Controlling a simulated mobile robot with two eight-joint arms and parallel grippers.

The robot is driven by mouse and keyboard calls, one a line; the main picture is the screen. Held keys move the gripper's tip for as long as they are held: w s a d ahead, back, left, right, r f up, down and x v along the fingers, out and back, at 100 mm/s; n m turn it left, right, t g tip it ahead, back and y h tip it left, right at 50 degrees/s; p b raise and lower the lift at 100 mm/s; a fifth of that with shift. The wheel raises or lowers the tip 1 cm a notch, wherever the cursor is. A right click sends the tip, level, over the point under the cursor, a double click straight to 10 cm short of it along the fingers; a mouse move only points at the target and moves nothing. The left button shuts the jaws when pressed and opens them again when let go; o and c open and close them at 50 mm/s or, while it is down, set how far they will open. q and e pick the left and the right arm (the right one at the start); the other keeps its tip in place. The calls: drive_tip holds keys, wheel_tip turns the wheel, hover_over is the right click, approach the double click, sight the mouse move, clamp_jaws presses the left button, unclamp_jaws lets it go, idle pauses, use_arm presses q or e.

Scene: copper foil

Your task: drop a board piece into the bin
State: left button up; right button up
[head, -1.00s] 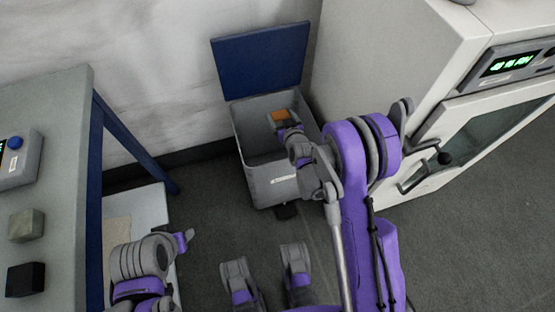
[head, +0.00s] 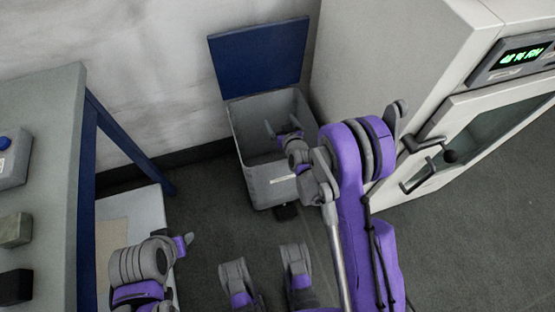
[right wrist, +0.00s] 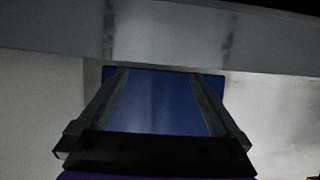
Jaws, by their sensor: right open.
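The grey bin (head: 270,190) stands on the floor in the head view, its blue lid (head: 258,57) raised at the back. My right gripper (head: 284,129) is over the bin's opening, fingers spread and empty. In the right wrist view its two fingers (right wrist: 158,80) are apart with nothing between them, and a blue surface, apparently the lid, shows behind. No board piece shows in either current view; the right part of the bin's inside is hidden by my arm. My left gripper (head: 185,243) is low at the left; I cannot tell its opening.
A white cabinet (head: 400,70) with a lit display and glass door stands right of the bin. A grey-topped table (head: 40,120) with blue legs is at the left, with small blocks on it. The wall is close behind the bin.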

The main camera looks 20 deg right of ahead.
use_arm(q)
drive_tip(key=shift+s+r+p, duration=0.15)
drive_tip(key=shift+r+p, duration=0.45)
drive_tip(key=shift+r, duration=0.1)
use_arm(e)
drive_tip(key=v, duration=1)
drive_tip(key=shift+s+r, duration=0.2)
drive_tip(key=shift+s, duration=0.05)
drive_tip(key=s+r+g, duration=0.5)
drive_tip(key=s, duration=0.7)
drive_tip(key=s+r+g, duration=0.4)
drive_tip(key=s+r, duration=0.2)
drive_tip(key=s, duration=0.7)
use_arm(q)
wheel_tip(320, 180, up, 23)
drive_tip(key=w+t+p, duration=0.1)
drive_tip(key=p, duration=1.9)
drive_tip(key=shift+w+r, duration=0.15)
drive_tip(key=shift+w, duration=0.15)
use_arm(e)
wheel_tip(320, 180, up, 23)
drive_tip(key=w, duration=0.1)
drive_tip(key=shift+t, duration=0.4)
drive_tip(key=shift+c, duration=0.2)
